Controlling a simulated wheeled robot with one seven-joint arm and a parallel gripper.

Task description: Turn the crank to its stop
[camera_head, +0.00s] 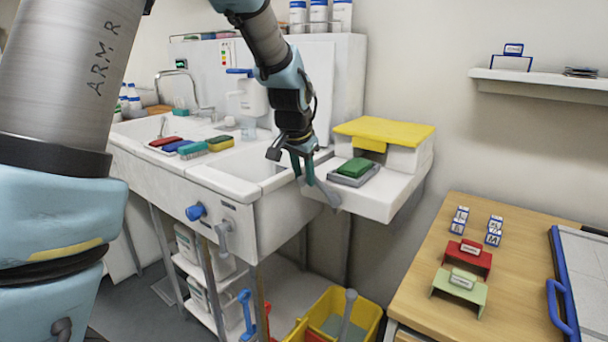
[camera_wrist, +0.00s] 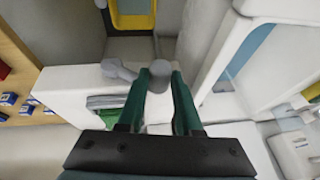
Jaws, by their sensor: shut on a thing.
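The grey crank (camera_wrist: 120,72) shows in the wrist view, with a round end at left and a grey knob (camera_wrist: 160,72) at its other end. My gripper (camera_wrist: 161,80) has its two dark green fingers on either side of the knob, shut on it. In the head view my gripper (camera_head: 306,178) points down at the front edge between the sink and the right-hand ledge. The grey crank arm (camera_head: 328,194) slants down to the right from the fingertips. The crank's mount and its stop cannot be made out.
The white ledge (camera_head: 385,205) beside my gripper carries a green pad (camera_head: 355,167) and a yellow-lidded box (camera_head: 385,130). A blue knob (camera_head: 196,211) and grey lever (camera_head: 222,238) stick out from the sink front. A yellow bucket (camera_head: 362,305) stands below; a wooden table (camera_head: 410,300) is at right.

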